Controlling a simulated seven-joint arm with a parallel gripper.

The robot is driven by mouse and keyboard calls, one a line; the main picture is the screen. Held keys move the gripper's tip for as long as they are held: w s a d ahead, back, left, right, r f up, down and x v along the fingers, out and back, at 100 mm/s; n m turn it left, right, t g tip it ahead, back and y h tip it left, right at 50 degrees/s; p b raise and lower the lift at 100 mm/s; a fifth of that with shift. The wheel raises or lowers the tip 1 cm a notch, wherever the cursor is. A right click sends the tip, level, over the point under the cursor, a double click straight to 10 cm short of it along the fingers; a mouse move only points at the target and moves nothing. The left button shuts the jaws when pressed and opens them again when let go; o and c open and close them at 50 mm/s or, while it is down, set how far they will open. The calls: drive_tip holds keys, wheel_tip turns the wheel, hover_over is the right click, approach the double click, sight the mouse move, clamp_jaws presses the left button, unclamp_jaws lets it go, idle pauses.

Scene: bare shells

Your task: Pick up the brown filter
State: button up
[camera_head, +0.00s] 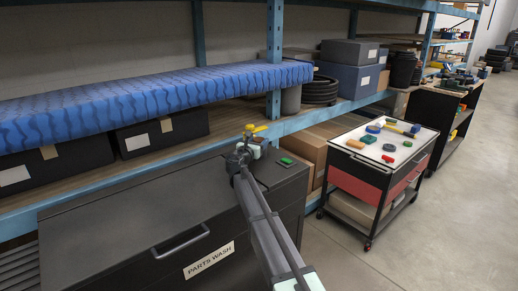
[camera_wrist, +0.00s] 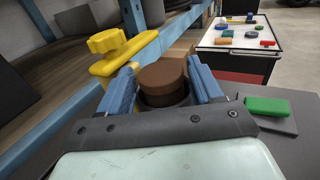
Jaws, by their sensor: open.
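The brown filter (camera_wrist: 162,76) shows in the wrist view as a short round brown cylinder with a dark lower part. It stands between the two blue fingers of my gripper (camera_wrist: 163,84). The fingers are apart, one on each side; I cannot tell whether either touches it. In the head view my gripper (camera_head: 246,153) is over the right part of the dark parts-wash cabinet (camera_head: 150,205). I cannot make out the filter in that view.
A yellow knobbed part (camera_wrist: 108,42) rises close beside my left finger. A green block (camera_wrist: 267,105) lies to the right on the cabinet. A blue shelf post (camera_head: 274,60) stands behind. A white-topped cart (camera_head: 345,144) with several small parts is at right.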

drive_tip(key=c, duration=0.8)
drive_tip(key=shift+r, duration=0.1)
drive_tip(key=shift+c, duration=0.2)
